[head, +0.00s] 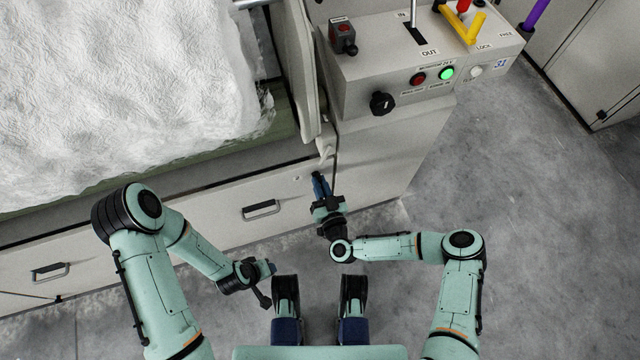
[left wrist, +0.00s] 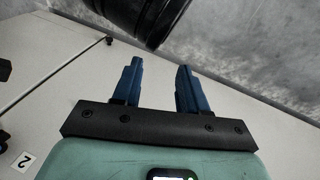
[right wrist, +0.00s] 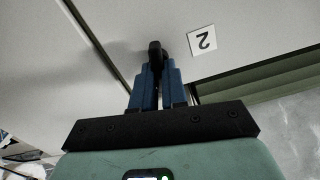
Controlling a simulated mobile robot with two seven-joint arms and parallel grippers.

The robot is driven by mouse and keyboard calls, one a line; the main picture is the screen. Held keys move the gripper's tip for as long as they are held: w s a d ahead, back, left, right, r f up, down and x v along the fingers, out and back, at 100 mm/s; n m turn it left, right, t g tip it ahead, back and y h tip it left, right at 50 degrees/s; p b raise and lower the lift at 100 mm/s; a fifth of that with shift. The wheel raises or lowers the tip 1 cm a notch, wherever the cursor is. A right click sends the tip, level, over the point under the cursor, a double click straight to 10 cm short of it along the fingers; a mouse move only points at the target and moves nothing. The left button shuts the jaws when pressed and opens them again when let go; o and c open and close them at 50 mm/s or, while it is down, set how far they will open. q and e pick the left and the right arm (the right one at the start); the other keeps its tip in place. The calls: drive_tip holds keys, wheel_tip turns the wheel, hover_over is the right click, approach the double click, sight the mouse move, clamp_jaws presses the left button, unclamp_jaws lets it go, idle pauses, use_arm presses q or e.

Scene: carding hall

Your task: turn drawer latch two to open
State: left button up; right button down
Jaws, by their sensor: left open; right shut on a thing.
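Drawer latch two (right wrist: 155,55) is a small dark piece on the pale drawer front, beside a white label with a 2 (right wrist: 202,41) in the right wrist view. My right gripper (right wrist: 157,80) has its blue fingers closed on the latch. In the head view the right gripper (head: 319,184) is at the right part of the drawer front (head: 225,228) and hides the latch. How far the latch is turned I cannot tell. My left gripper (left wrist: 156,75) is open and empty; in the head view it (head: 270,268) hangs over the floor, apart from the drawers.
A drawer handle (head: 261,209) is left of my right gripper, and another handle (head: 50,271) is farther left. A control box (head: 400,60) with buttons and a black knob (head: 382,103) stands above. White fibre (head: 120,90) fills the upper left. The floor (head: 540,240) at right is clear.

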use_arm(q)
drive_tip(key=shift+g, duration=0.4)
drive_tip(key=shift+s+a+f+b, duration=0.35)
drive_tip(key=shift+f+b, duration=0.2)
drive_tip(key=shift+f, duration=0.25)
drive_tip(key=shift+s+a+f+b, duration=0.25)
drive_tip(key=shift+f+b, duration=0.25)
drive_tip(key=shift+f, duration=0.35)
drive_tip(key=shift+s+a+f+b, duration=0.25)
drive_tip(key=shift+s+f+b, duration=0.25)
drive_tip(key=shift+f, duration=0.3)
use_arm(e)
drive_tip(key=shift+w+d+f+m, duration=0.1)
drive_tip(key=shift+f+m, duration=0.05)
drive_tip(key=shift+m, duration=3.8)
drive_tip(key=shift+w+d+f+m, duration=0.1)
drive_tip(key=shift+m, duration=3.85)
use_arm(q)
drive_tip(key=shift+w, duration=0.1)
use_arm(e)
drive_tip(key=c, duration=1.2)
unclamp_jaws()
drive_tip(key=shift+a, duration=0.1)
drive_tip(key=shift+o, duration=0.2)
drive_tip(key=shift+s, duration=0.15)
